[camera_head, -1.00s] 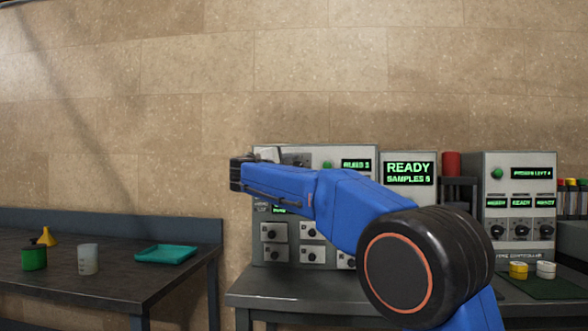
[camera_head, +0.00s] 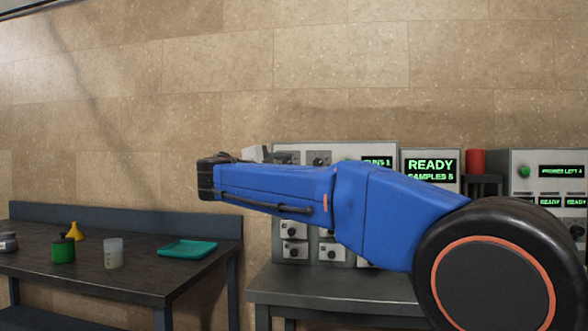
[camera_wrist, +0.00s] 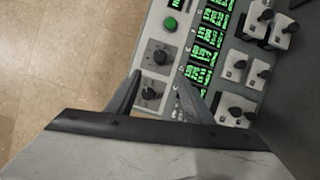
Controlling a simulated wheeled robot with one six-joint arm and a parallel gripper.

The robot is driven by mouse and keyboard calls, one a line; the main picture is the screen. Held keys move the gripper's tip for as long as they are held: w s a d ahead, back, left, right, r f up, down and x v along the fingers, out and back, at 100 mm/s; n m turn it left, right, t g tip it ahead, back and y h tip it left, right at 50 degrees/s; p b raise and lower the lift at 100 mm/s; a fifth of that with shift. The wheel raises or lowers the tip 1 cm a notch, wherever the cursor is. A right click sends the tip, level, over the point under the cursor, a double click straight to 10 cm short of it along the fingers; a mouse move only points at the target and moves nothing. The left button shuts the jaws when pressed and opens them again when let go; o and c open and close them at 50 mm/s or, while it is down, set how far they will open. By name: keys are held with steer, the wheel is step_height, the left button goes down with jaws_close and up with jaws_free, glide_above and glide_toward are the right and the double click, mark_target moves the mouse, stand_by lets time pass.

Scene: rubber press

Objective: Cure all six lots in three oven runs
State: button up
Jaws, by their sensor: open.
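A grey control cabinet (camera_head: 285,210) stands on the dark bench, partly hidden behind my blue arm. Its small display (camera_head: 377,162) is partly covered and hard to read. In the wrist view, its panel shows a green button (camera_wrist: 170,24), an upper black knob (camera_wrist: 160,55), a lower black knob (camera_wrist: 150,93) and several green-lit text lines (camera_wrist: 205,48) too small to read. My gripper (camera_wrist: 159,80) is open and empty, its two fingers spread in front of the knobs; I cannot tell whether they touch the panel. Several grey units with black knobs (camera_wrist: 233,68) sit beside the display.
A unit reading READY (camera_head: 430,166) and a red cylinder (camera_head: 475,162) stand right of the cabinet. Another panel (camera_head: 525,175) is cut off at far right. The left table (camera_head: 130,280) holds a green cup (camera_head: 63,251), beaker (camera_head: 113,254), yellow funnel (camera_head: 75,231) and teal tray (camera_head: 188,249).

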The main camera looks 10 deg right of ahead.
steer(key=shift+s+a, duration=0.35)
steer(key=shift+s, duration=0.05)
steer(key=shift+d, duration=0.25)
steer(key=c, duration=1)
steer(key=d+n+y, duration=0.1)
steer(key=d+n, duration=0.1)
steer(key=n, duration=0.1)
steer(key=d+n, duration=0.2)
steer(key=d, duration=0.1)
steer(key=d+r+n+t+y, duration=0.1)
steer(key=d+n, duration=0.2)
steer(key=shift+d+n+y, duration=0.25)
steer(key=shift+n+y, duration=0.05)
jaws_close()
steer(key=s+d+n+t+y, duration=0.1)
steer(key=s+d+n+y, duration=0.2)
steer(key=d+n, duration=0.5)
steer(key=shift+s+r+n+t+y, duration=0.35)
steer(key=shift+s+n, duration=0.45)
steer(key=shift+n, duration=1.2)
steer(key=shift+f, duration=0.1)
